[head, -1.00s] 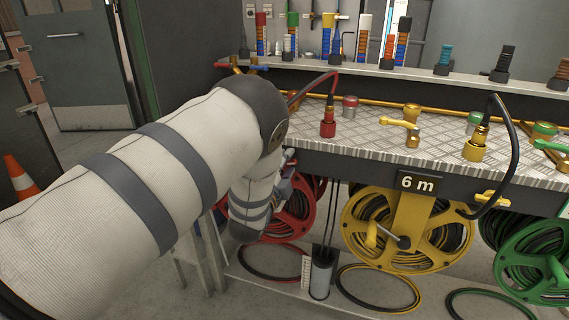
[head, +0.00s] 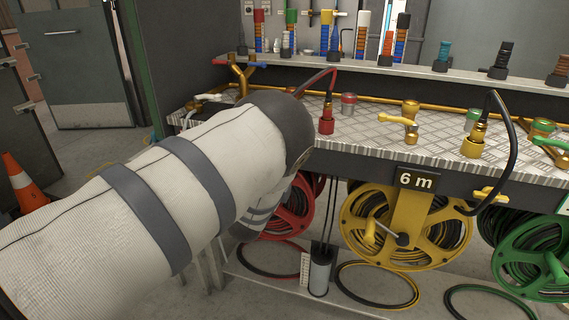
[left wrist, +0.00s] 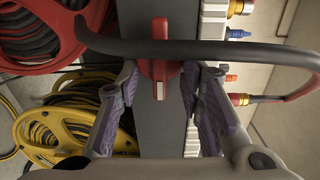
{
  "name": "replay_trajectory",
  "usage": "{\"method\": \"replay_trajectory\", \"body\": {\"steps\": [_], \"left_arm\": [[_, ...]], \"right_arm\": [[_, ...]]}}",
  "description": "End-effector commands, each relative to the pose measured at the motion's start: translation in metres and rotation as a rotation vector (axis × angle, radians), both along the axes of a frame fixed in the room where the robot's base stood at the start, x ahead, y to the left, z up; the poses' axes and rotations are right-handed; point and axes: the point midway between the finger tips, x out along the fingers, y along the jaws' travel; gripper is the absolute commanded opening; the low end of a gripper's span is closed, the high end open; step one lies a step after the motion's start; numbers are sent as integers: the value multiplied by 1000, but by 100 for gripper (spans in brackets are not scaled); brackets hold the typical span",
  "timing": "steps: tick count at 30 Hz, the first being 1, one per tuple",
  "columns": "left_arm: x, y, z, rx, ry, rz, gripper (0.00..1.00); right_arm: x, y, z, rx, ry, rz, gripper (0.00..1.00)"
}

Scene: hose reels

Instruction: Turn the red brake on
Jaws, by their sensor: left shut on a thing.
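The red brake (left wrist: 160,50) shows in the left wrist view as a round red knob with a pale-tipped red lever, on a dark grey panel. The fingers of my left gripper (left wrist: 160,78) sit on either side of it, shut on the knob. A black hose crosses over it in that view. In the head view my left arm hides the gripper and the brake. The red reel (head: 290,215) shows partly behind my arm there, and also at the upper left of the left wrist view (left wrist: 68,50). My right gripper is in neither view.
A yellow reel (head: 372,225) and a green reel (head: 535,255) hang below the metal-plated bench (head: 360,132). A black hose arches from a yellow fitting (head: 474,145). Hose rings lie on the low shelf. An orange cone (head: 22,182) stands at the left.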

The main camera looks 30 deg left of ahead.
Motion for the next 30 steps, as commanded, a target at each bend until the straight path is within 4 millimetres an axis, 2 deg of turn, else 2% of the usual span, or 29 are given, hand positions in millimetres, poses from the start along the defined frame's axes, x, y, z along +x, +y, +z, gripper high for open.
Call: {"method": "replay_trajectory", "body": {"steps": [3, 4, 5, 6, 13, 16, 20, 24, 30], "left_arm": [[-1, 1, -1, 1, 2, 3, 6], [-1, 1, -1, 1, 2, 3, 41], [-1, 1, -1, 1, 2, 3, 47], [-1, 1, -1, 1, 2, 2, 49], [0, 1, 0, 0, 1, 2, 49], [-7, -1, -1, -1, 4, 2, 49], [-35, -8, -1, 1, 6, 2, 49], [-74, -17, -1, 0, 7, 2, 49], [-110, -25, -1, 0, 4, 3, 49]], "right_arm": [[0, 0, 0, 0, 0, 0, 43], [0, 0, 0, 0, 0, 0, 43], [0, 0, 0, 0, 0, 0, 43], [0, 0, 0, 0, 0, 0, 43], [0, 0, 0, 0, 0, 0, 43], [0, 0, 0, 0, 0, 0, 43], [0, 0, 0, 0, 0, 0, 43], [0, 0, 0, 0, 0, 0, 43], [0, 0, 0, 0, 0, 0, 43]]}}
